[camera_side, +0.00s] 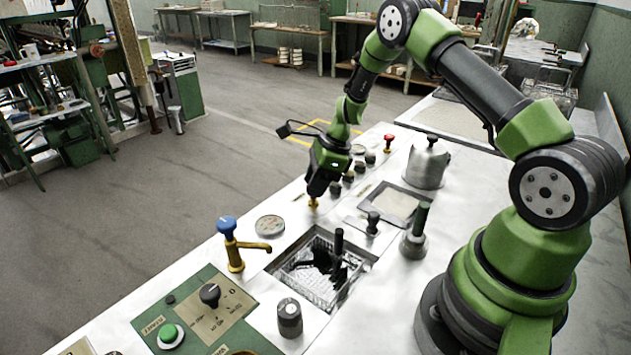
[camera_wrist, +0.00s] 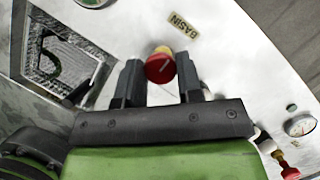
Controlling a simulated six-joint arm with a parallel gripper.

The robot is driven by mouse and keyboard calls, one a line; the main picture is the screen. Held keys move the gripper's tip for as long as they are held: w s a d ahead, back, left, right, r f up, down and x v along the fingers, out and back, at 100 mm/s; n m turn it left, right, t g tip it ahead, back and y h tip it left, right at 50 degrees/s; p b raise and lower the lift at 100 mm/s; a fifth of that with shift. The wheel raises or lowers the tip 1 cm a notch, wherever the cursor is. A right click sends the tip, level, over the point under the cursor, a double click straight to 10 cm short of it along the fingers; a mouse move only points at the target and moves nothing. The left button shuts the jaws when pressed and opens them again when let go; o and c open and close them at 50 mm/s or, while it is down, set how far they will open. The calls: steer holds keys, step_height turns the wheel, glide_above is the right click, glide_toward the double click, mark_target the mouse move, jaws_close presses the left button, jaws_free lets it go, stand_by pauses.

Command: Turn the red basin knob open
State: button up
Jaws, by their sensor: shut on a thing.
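The red basin knob (camera_wrist: 160,68) shows in the wrist view as a red round cap on a yellow stem, beside a plate lettered BASIN (camera_wrist: 183,25). My gripper (camera_wrist: 159,73) has one finger on each side of the knob and is shut on it. In the side view my gripper (camera_side: 315,190) points down at the counter. There only the yellow stem (camera_side: 313,203) shows below the fingers; the red cap is hidden by them.
A sunken basin (camera_side: 325,270) with a wire basket lies nearer the camera, with a blue-topped yellow tap (camera_side: 232,245) beside it. Another red knob (camera_side: 389,138), several black knobs and a metal pot (camera_side: 428,165) stand farther back. A gauge (camera_wrist: 299,124) shows in the wrist view.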

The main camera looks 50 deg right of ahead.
steer(key=shift+n, duration=0.3)
steer(key=n, duration=0.2)
steer(key=n+g+y, duration=0.1)
steer(key=n, duration=0.1)
steer(key=shift+w+d+g, duration=0.1)
steer(key=shift+g, duration=0.2)
steer(key=n+g, duration=0.1)
steer(key=n, duration=0.4)
steer(key=shift+w+g, duration=0.1)
steer(key=shift+g, duration=0.3)
steer(key=n+g, duration=0.1)
steer(key=n, duration=0.3)
steer(key=shift+g, duration=0.3)
steer(key=shift+w+n+g+h, duration=0.1)
steer(key=shift+n+g+h, duration=0.45)
steer(key=shift+n, duration=1.55)
steer(key=shift+g, duration=0.25)
steer(key=o, duration=0.9)
